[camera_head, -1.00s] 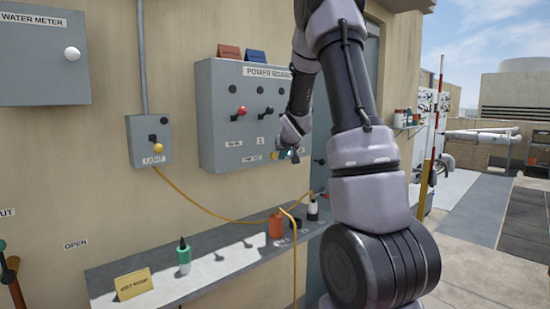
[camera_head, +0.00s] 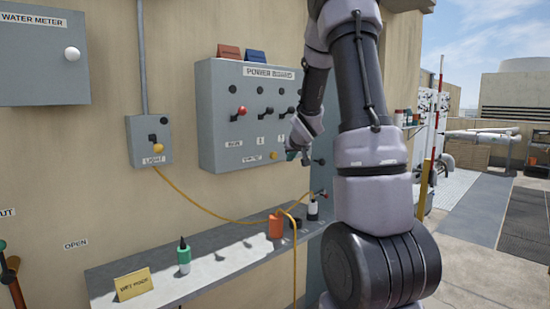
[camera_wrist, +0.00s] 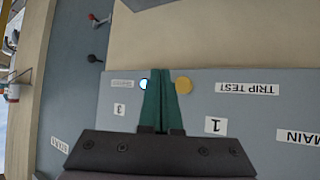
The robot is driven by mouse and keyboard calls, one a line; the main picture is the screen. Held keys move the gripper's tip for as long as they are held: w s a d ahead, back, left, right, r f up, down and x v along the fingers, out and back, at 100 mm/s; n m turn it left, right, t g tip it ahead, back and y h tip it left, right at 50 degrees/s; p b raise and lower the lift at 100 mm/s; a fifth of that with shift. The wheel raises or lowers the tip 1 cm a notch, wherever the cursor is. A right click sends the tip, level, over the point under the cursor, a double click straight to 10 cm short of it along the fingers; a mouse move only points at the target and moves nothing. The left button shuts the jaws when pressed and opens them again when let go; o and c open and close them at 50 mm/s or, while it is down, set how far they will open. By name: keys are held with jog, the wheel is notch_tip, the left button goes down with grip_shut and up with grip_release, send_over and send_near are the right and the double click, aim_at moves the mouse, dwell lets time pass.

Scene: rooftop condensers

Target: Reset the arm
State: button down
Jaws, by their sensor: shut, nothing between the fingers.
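My arm rises at the right of the head view and bends down in front of the grey power board (camera_head: 225,145). My gripper (camera_head: 293,155) is near the board's lower right corner, with its green fingers partly hidden by the wrist. In the wrist view, the green fingers (camera_wrist: 162,80) are shut together with nothing between them. Behind them is the board face, upside down, with a yellow button (camera_wrist: 183,85) just right of the fingertips and a small pale light (camera_wrist: 144,84) just left. I cannot tell whether the fingertips touch the board.
A shelf (camera_head: 215,268) below holds a green bottle (camera_head: 184,257), an orange container (camera_head: 275,226) and a white bottle (camera_head: 312,210). A yellow cable (camera_head: 205,207) hangs from the light switch box (camera_head: 150,140). Open floor lies at the right.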

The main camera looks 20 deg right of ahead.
jog(key=s+a+r+m+g, duration=0.1)
jog(key=s+a+r, duration=0.2)
jog(key=s+r, duration=0.3)
jog(key=s+a+r+m, duration=0.1)
jog(key=s+a+r, duration=0.25)
jog(key=s, duration=0.45)
jog(key=s+a+g+y, duration=0.1)
jog(key=s+a+y, duration=0.1)
jog(key=s+a, duration=0.4)
jog(key=s+a+r+g+y, duration=0.1)
jog(key=s+a, duration=0.5)
jog(key=s, duration=0.8)
jog(key=shift+s+r+g+y, duration=0.3)
jog(key=shift+s+y, duration=0.1)
jog(key=shift+y, duration=0.2)
